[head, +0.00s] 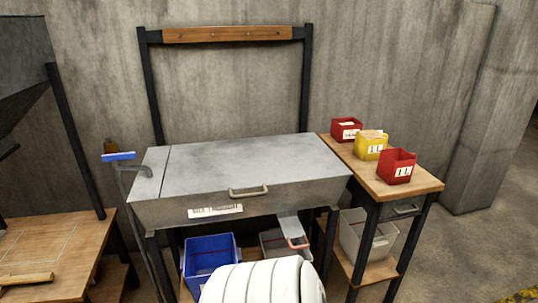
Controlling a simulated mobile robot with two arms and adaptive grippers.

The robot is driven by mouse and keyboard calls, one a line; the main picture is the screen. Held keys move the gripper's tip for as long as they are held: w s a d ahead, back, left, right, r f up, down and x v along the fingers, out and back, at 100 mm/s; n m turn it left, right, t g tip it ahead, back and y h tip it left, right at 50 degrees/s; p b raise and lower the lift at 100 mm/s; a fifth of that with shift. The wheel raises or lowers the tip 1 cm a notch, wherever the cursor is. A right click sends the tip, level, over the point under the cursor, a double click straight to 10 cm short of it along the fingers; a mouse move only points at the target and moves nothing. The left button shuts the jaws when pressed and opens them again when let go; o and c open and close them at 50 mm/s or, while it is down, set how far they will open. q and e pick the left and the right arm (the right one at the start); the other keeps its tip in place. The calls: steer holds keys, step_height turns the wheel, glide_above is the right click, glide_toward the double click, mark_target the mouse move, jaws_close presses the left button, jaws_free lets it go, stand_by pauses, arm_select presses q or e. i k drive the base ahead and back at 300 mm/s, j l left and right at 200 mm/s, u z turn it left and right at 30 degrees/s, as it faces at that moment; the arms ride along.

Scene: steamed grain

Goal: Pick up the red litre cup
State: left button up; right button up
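A red cup (397,167) with a white label that seems to read "1 L" stands upright at the front of the wooden side table (420,186) on the right. It looks open at the top. A yellow cup (370,146) with a similar label stands behind it to the left, with something pale in it. Another red cup (346,130) stands farthest back; its label is too small to read, and something pale shows in it. The cups stand in a slanting row, apart from my grippers, neither of which is in view.
A grey metal chest (250,170) with a closed lid and front handle stands left of the side table. A blue bin (209,257) and a clear bin (365,238) sit below. A wooden bench (50,243) is at left. Open floor lies at right.

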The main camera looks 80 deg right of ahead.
mark_target(396, 166)
steer(key=z, duration=3.65)
